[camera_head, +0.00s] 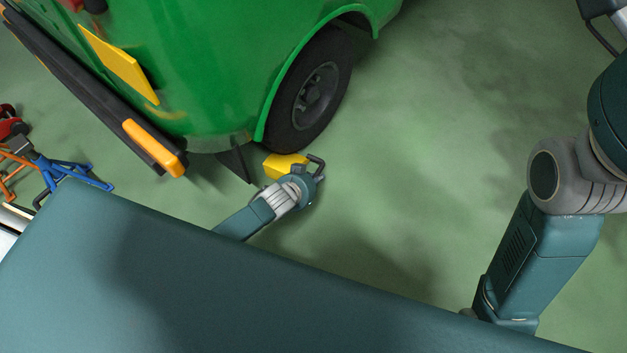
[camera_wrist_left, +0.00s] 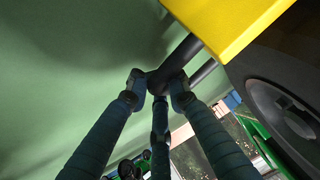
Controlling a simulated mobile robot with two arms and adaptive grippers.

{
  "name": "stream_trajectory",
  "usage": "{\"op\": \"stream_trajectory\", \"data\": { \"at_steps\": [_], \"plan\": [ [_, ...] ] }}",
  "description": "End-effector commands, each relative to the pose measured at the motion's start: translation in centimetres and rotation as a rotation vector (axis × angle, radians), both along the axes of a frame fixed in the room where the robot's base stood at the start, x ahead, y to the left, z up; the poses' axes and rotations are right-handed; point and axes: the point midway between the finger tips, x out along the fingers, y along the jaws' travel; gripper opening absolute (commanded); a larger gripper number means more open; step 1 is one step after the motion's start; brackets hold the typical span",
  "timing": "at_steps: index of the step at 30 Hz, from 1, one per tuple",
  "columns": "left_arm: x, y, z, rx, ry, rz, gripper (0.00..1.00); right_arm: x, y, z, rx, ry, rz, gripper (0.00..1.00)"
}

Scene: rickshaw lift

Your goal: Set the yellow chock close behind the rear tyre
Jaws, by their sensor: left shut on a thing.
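The yellow chock (camera_head: 281,164) is at the lower edge of the black rear tyre (camera_head: 312,92) of the green rickshaw (camera_head: 205,60). My left gripper (camera_head: 307,176) is shut on the chock's dark handle and partly hides the chock. In the left wrist view the fingers (camera_wrist_left: 157,84) close around the dark handle bar (camera_wrist_left: 180,56). There the yellow chock (camera_wrist_left: 232,22) fills the top right, in front of the tyre (camera_wrist_left: 262,88). I cannot tell whether the chock touches the tyre or rests fully on the floor. My right gripper is out of view.
A black mudflap (camera_head: 234,162) hangs left of the chock. A black bumper (camera_head: 90,85) with an orange end lies further left. Blue and orange stands (camera_head: 68,172) are at the far left. The green floor (camera_head: 440,130) right of the tyre is clear.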

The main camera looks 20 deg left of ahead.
Motion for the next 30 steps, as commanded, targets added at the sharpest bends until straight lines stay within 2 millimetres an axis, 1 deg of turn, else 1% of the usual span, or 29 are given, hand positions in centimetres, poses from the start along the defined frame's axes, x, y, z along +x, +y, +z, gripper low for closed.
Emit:
{"op": "stream_trajectory", "data": {
  "at_steps": [5, 6, 8, 9, 15, 16, 30],
  "plan": [
    [0.49, -0.21, 0.00, -0.001, -0.001, -0.001, 0.00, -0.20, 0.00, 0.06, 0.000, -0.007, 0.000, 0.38],
    [0.45, -0.19, 0.00, -0.001, -0.001, -0.001, 0.21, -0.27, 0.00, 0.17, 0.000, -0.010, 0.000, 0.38],
    [0.44, -0.18, 0.02, 0.000, -0.001, 0.000, 0.33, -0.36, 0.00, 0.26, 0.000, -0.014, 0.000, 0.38],
    [0.44, -0.18, 0.02, 0.000, -0.001, 0.000, 0.40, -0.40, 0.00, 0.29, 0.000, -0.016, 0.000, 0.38],
    [0.41, -0.14, -0.01, -0.001, -0.001, 0.000, 0.40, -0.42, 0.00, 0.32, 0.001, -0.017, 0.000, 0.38],
    [0.27, -0.12, -0.16, -0.001, 0.003, 0.001, 0.38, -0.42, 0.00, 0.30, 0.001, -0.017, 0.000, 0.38],
    [0.37, -0.07, -0.09, 0.001, 0.001, 0.001, 0.38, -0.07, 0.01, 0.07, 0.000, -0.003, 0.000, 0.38]
  ]
}}
